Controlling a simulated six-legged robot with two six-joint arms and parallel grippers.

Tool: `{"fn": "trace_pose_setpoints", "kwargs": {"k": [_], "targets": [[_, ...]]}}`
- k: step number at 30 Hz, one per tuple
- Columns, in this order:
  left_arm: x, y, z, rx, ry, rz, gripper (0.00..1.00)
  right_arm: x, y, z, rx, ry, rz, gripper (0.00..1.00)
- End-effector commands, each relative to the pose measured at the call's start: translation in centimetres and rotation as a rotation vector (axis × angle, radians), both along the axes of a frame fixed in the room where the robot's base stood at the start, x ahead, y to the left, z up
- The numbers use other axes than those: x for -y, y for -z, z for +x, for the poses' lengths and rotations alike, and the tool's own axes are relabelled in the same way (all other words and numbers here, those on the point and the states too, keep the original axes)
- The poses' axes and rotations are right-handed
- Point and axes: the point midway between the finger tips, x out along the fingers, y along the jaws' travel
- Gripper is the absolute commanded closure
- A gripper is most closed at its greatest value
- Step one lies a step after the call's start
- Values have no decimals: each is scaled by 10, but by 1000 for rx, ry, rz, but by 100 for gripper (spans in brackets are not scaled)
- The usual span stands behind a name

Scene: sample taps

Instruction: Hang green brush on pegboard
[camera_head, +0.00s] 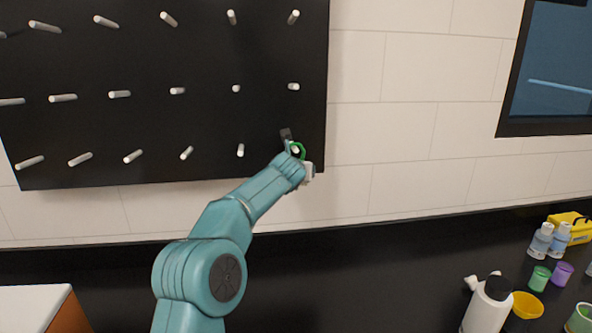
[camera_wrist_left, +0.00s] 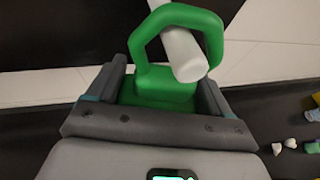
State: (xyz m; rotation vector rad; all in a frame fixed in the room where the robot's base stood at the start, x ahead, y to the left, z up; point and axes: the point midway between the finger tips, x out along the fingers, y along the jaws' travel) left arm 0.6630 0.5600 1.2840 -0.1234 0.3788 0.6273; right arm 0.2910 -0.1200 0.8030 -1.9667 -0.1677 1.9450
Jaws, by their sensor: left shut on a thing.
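The black pegboard (camera_head: 205,125) with rows of white pegs fills the upper left of the head view. My left gripper (camera_head: 293,150) is at its lower right corner. In the left wrist view, my left gripper (camera_wrist_left: 158,92) is shut on the body of the green brush (camera_wrist_left: 160,86). The brush's open loop points away from the gripper. A white peg (camera_wrist_left: 184,55) passes through this loop, its tip toward the camera. In the head view, only a small green arc of the brush (camera_head: 301,147) shows; the rest is hidden by the gripper. My right gripper is not in view.
On the dark counter (camera_head: 370,275) at right stand a white bottle (camera_head: 487,310), a yellow bowl (camera_head: 527,305), small green (camera_head: 539,279) and purple (camera_head: 562,273) cups, clear bottles (camera_head: 541,240) and a yellow box (camera_head: 572,222).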

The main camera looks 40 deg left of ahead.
Motion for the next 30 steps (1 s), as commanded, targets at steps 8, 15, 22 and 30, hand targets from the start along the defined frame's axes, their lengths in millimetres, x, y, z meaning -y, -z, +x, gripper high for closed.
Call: {"fn": "trace_pose_setpoints", "kwargs": {"k": [8, 15, 22, 30], "targets": [[0, -1, 0, 1, 0, 1, 50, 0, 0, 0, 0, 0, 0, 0], [0, -1, 0, 1, 0, 1, 0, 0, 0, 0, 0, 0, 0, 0], [6, -3, -9, 2, 0, 1, 0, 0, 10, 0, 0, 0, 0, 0], [43, -26, -57, 5, 1, 2, 0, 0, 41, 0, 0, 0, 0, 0]]}}
